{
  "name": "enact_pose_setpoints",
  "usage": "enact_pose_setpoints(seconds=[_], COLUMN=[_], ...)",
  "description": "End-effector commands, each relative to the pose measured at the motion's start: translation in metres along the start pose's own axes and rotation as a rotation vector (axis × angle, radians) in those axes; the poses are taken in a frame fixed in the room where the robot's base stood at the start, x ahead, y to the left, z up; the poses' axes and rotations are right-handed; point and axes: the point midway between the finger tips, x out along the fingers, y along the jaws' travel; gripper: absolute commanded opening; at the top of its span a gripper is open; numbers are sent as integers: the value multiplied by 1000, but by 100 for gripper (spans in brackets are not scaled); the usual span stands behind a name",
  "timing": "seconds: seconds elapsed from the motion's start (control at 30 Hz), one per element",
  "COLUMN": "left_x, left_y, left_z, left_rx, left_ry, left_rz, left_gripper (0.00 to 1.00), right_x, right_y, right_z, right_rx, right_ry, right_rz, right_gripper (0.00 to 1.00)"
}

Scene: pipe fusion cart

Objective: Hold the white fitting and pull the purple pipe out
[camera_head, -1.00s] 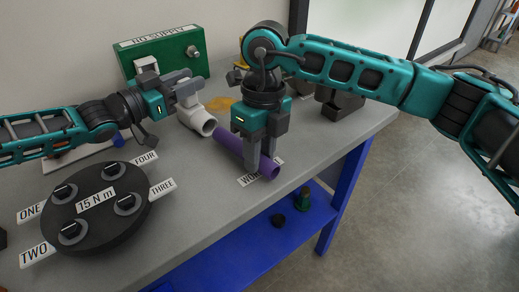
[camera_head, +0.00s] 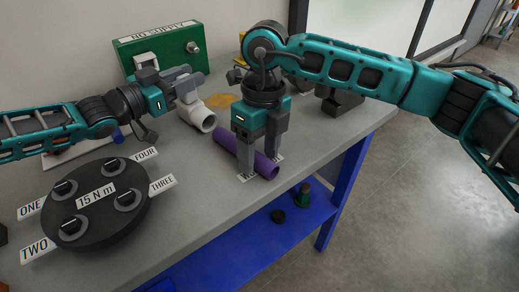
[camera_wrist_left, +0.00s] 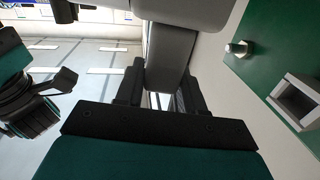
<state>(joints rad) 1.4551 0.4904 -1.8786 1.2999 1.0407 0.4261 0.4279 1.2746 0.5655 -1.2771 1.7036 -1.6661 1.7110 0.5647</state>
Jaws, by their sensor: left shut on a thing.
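The white fitting (camera_head: 202,119) is at the middle of the bench, its open round end facing the front right. My left gripper (camera_head: 187,88) is shut on its upper part, and the fingers hide some of it. The purple pipe (camera_head: 226,140) lies to the right of the fitting, sloping toward the bench's front edge, with a small gap between its near end and the fitting. My right gripper (camera_head: 258,156) points down with its fingers apart, one on each side of the pipe's far part.
A green "NO SUPPLY" box (camera_head: 160,49) stands at the back. A black round "15 N m" dial (camera_head: 96,203) with labelled knobs is at the front left. A dark block (camera_head: 340,103) is behind my right arm. A blue shelf (camera_head: 262,232) holds small items below.

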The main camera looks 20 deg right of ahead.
Motion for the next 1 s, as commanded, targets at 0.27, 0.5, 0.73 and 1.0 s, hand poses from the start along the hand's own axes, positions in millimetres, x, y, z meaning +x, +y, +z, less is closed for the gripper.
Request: enact_pose_setpoints(seconds=[0.27,0.5,0.73,1.0], left_x=[0,0,0,0], left_y=[0,0,0,0], left_z=[0,0,0,0], left_rx=[0,0,0,0], left_ry=[0,0,0,0], left_rz=[0,0,0,0], left_gripper=[4,4,4,4], right_x=[-2,-39,-88,-118], right_y=[0,0,0,0], right_z=[0,1,1,0], right_rx=[0,0,0,0], right_ry=[-1,-5,-5,-1], right_rz=[0,-1,-1,0], right_gripper=[60,60,60,60])
